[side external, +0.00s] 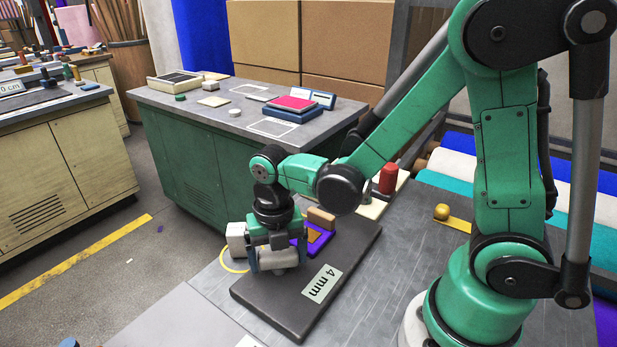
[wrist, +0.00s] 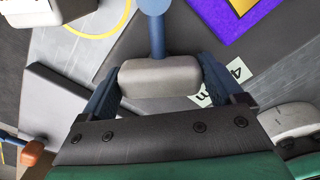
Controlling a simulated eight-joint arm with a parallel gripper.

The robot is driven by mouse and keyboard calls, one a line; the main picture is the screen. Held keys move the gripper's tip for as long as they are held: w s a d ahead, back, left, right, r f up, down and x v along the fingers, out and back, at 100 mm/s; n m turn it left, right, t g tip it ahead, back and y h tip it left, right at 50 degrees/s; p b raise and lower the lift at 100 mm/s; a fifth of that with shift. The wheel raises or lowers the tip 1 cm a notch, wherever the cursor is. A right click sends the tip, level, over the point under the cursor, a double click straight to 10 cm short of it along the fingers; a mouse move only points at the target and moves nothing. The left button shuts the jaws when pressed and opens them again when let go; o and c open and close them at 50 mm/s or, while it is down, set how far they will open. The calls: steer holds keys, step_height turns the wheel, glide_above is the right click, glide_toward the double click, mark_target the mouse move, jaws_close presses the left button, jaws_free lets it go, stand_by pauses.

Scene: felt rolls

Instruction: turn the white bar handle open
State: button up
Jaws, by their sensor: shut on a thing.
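The white bar handle (wrist: 160,78) lies crosswise between the two blue fingers of my gripper (wrist: 161,70) in the wrist view. My gripper is shut on it, with a finger at each end. A blue rod (wrist: 156,35) runs from the bar toward the top edge of the wrist view. In the side view my gripper (side external: 278,255) points down over the dark grey slab, and the pale bar (side external: 279,262) shows low between its fingers. The handle's mount is hidden in the side view, so I cannot tell how far it is turned.
The dark slab (side external: 268,292) carries a "4 mm" label (side external: 322,283). A purple piece (side external: 320,240), a tan block (side external: 321,218) and a white block (side external: 236,239) stand close behind my gripper. A red cylinder (side external: 387,179) and a yellow ball (side external: 441,212) are to the right.

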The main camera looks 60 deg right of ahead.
steer(key=n, duration=0.4)
stand_by(0.3)
steer(key=o, duration=1.3)
steer(key=m, duration=0.5)
steer(key=shift+m, duration=0.3)
